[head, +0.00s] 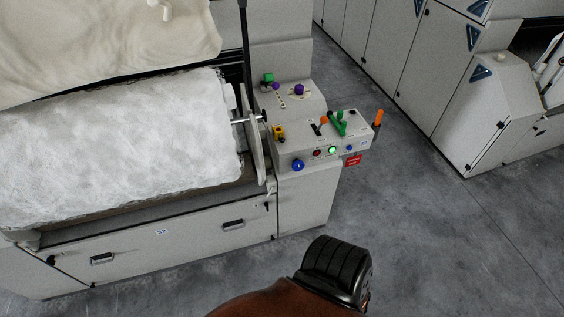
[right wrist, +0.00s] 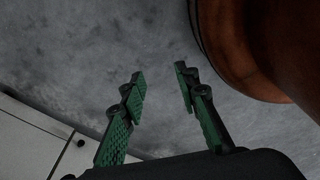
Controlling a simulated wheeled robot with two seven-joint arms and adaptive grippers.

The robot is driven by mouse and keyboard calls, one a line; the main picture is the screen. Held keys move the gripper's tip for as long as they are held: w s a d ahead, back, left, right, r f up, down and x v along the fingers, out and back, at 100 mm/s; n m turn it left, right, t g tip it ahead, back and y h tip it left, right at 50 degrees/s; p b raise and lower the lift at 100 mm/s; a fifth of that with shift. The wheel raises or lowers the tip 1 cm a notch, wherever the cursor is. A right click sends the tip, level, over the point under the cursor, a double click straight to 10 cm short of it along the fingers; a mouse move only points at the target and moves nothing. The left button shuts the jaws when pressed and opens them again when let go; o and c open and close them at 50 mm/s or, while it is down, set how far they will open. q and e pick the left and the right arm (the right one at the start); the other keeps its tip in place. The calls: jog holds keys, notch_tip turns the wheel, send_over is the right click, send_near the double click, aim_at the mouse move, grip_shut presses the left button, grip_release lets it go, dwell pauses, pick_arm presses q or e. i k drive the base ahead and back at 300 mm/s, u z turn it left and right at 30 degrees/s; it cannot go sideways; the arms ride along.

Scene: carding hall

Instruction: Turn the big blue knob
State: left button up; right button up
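The big blue knob (head: 298,165) is on the lower left of the front face of a grey control box (head: 318,134), at the right end of the machine. A much smaller blue button (head: 349,147) sits farther right on the same face. My right gripper (right wrist: 159,76) shows only in the right wrist view. Its two green-padded fingers are apart, with nothing between them but grey floor behind. The knob is not in that view, and no gripper is near it in the head view. My left gripper is not in view.
Beside the knob are a red button (head: 317,153) and a lit green button (head: 332,150). Green and orange levers (head: 378,118) and purple knobs (head: 299,89) stand above. A large white fibre roll (head: 120,145) lies left. Open floor (head: 430,230) lies right of the box.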

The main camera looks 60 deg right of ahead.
aim_at(297, 164)
jog(key=z, duration=0.4)
jog(key=i, duration=0.55)
jog(key=z, duration=0.65)
